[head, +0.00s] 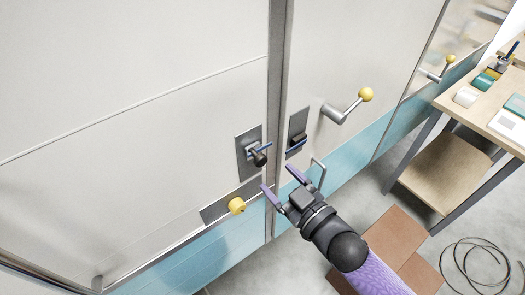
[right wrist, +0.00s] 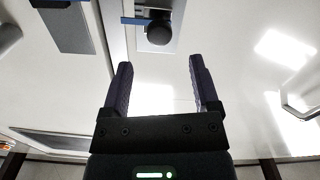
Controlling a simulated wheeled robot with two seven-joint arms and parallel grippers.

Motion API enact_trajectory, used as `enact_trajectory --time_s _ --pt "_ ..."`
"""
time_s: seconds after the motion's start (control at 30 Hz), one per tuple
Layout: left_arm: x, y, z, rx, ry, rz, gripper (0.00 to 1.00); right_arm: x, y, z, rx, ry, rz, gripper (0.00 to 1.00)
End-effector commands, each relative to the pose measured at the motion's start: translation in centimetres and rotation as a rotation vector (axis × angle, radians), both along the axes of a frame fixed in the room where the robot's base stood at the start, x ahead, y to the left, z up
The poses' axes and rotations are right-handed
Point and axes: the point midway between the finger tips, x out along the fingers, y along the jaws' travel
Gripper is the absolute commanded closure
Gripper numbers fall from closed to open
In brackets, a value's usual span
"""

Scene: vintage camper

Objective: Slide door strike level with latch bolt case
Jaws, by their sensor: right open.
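Two grey metal plates face each other across the upright door seam. The left plate (head: 243,144) carries a dark round knob (head: 260,159) and a blue strip, and looks like the sliding strike. The right plate (head: 299,122) carries a dark block with a blue edge, and looks like the latch bolt case. I cannot tell exactly how far apart in height they are. My right gripper (head: 279,180) is open and empty, just below and right of the knob. In the right wrist view the knob (right wrist: 159,32) lies beyond the open fingers (right wrist: 160,66). My left gripper is out of view.
A yellow knob (head: 237,205) sits on a lower plate to the left. A yellow-tipped lever handle (head: 346,107) and a grab handle (head: 318,174) stick out at right. A workbench (head: 480,108) with items stands at far right, and a cable coil (head: 482,268) lies on the floor.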

Motion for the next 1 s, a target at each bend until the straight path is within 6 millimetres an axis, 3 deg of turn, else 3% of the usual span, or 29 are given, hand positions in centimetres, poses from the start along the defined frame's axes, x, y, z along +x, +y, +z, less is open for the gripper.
enact_trajectory --time_s 0.1,0.3,0.63,1.0 --pt "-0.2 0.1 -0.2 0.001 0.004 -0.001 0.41 2.4 1.7 0.0 0.000 -0.002 -0.002 0.22" --pt "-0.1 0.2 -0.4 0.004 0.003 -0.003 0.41 4.7 3.4 -0.1 -0.001 0.001 0.000 0.22" --pt "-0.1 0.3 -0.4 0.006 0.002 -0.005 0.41 5.1 3.7 -0.1 -0.002 0.002 -0.001 0.22" --pt "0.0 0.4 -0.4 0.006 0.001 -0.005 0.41 5.1 3.7 -0.1 -0.002 0.002 -0.001 1.00"
